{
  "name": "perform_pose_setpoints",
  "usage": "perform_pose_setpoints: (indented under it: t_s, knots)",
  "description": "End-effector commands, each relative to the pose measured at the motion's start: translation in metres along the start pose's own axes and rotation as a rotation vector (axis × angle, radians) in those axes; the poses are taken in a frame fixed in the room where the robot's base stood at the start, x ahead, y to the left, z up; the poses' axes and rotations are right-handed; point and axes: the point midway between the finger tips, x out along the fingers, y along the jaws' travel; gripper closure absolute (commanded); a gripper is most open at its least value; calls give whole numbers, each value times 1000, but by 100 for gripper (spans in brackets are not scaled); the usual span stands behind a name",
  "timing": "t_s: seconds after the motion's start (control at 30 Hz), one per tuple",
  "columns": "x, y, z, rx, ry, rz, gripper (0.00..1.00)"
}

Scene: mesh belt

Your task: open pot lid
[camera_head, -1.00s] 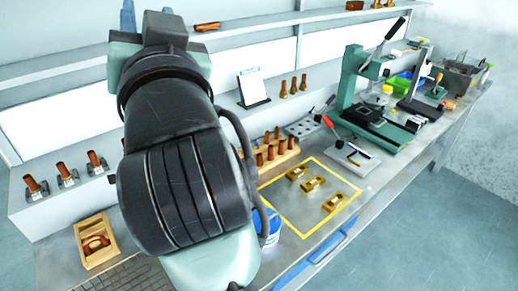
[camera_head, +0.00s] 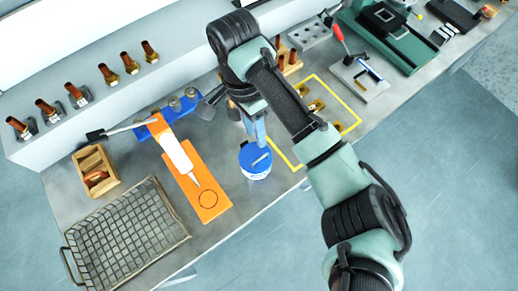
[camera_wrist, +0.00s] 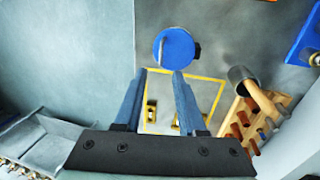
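The pot (camera_head: 256,176) is small and white, with a blue lid (camera_head: 248,154), and stands upright near the bench's front edge in the head view. The lid sits on the pot and has a thin raised handle. In the wrist view the round blue lid (camera_wrist: 180,53) is just beyond my fingertips, with its pale handle (camera_wrist: 163,49) left of centre. My gripper (camera_wrist: 159,73) is open, with nothing between its two blue-grey fingers. In the head view my gripper (camera_head: 260,130) points down just above the lid. I cannot tell whether a fingertip touches the handle.
Left of the pot are an orange fixture (camera_head: 207,196), a wire mesh basket (camera_head: 126,232) and a wooden box (camera_head: 95,172). A yellow outlined area (camera_head: 287,156) with brass parts lies to the right. A wooden rack (camera_head: 291,64) with copper pieces stands behind.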

Motion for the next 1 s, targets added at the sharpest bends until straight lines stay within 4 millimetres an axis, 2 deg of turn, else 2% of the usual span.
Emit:
perform_pose_setpoints:
  t_s: [0.03,0.1,0.4,0.6,0.83,0.87,1.0]
  knots:
    - [17,-1,2,1,-6,1,60]
    - [33,-1,2,0,-6,0,60]
    - [75,0,0,-1,0,-1,60]
    - [87,0,0,-2,1,-2,60]
    - [88,-1,0,-3,1,-3,60]
    - [88,-1,0,-3,1,-3,62]
    - [88,-1,0,-3,1,-3,87]
